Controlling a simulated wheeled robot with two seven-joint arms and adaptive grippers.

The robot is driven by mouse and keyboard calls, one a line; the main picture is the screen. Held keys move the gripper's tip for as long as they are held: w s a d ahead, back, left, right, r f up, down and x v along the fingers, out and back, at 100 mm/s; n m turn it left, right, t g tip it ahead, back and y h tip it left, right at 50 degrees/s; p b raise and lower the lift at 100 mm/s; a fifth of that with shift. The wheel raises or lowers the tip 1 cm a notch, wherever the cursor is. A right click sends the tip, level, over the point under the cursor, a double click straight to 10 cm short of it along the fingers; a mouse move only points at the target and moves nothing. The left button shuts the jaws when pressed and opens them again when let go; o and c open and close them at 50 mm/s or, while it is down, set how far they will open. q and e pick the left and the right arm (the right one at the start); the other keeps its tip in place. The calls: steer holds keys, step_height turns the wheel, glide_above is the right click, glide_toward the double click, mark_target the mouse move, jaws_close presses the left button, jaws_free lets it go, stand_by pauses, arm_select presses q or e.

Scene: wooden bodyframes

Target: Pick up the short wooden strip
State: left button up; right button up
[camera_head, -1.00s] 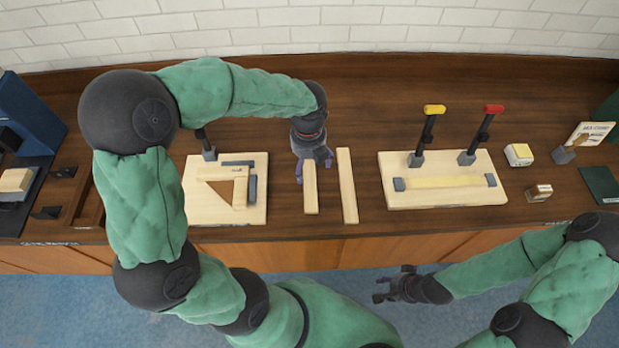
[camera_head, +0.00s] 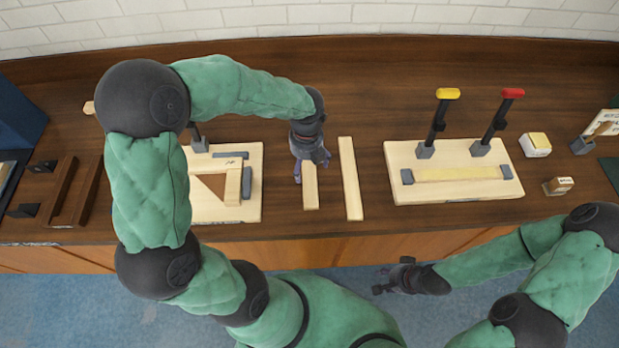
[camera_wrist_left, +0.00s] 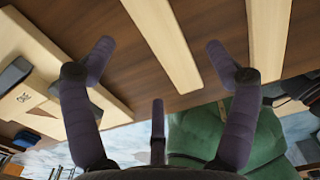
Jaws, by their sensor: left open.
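The short wooden strip (camera_head: 310,193) lies flat on the brown workbench, pointing toward the front edge. My left gripper (camera_head: 311,168) is over its far end, fingers open and pointing down. In the left wrist view the short strip (camera_wrist_left: 170,45) passes between the spread fingertips of my left gripper (camera_wrist_left: 159,48). I see no grip on it, and cannot tell whether any finger touches it. A longer strip (camera_head: 350,180) lies just to the right, apart from it. My right gripper (camera_head: 383,281) is away from the bench, in front of it, with its fingers apart and empty.
A light board (camera_head: 253,208) with a wooden frame stands left of the strips. Another board (camera_head: 455,192) with a yellow clamp (camera_head: 438,115) and a red clamp (camera_head: 500,115) stands right. Small boxes (camera_head: 536,144) lie farther right. Bench space between the long strip and right board is clear.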

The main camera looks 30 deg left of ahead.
mark_target(306, 177)
arm_select(q)
steer(key=shift+s+f+b, duration=0.15)
steer(key=shift+f+b, duration=0.85)
steer(key=shift+f, duration=1.8)
steer(key=c, duration=1.3)
